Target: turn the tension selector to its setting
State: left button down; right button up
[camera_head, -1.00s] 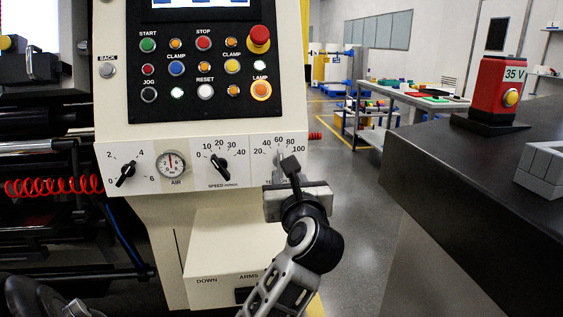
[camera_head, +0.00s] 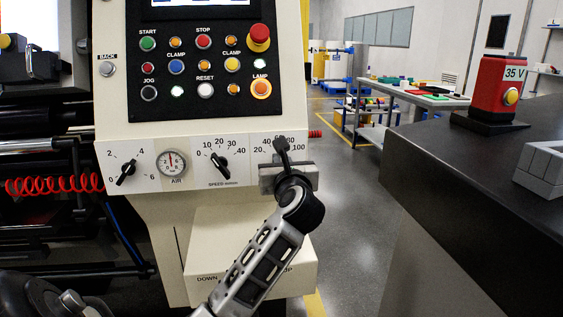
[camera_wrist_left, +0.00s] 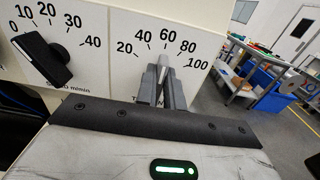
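In the head view the left gripper (camera_head: 281,146) covers most of the knob and part of the scale. My right gripper is not in view.
The speed knob (camera_head: 219,163) is just left on the same panel, with the air gauge (camera_head: 171,163) and another knob (camera_head: 126,173) beyond. Buttons and a red emergency stop (camera_head: 259,36) are above. A dark bench (camera_head: 450,165) is at right.

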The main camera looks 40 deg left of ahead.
pick_arm(q)
jog(key=m+p, duration=0.2)
jog(key=p, duration=0.2)
jog(key=m+p, duration=0.3)
jog(key=p, duration=0.1)
jog(key=shift+w+d+m+p, duration=0.15)
jog(key=shift+d+m+p, duration=0.05)
jog(key=shift+m+p, duration=0.1)
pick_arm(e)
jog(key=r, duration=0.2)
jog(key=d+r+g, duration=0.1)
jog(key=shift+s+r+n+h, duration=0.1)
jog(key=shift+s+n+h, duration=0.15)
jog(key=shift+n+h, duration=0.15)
pick_arm(q)
jog(key=shift+f, duration=0.15)
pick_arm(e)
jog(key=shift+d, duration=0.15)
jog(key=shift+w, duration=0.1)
pick_arm(q)
jog(key=c, duration=1.5)
grip_release()
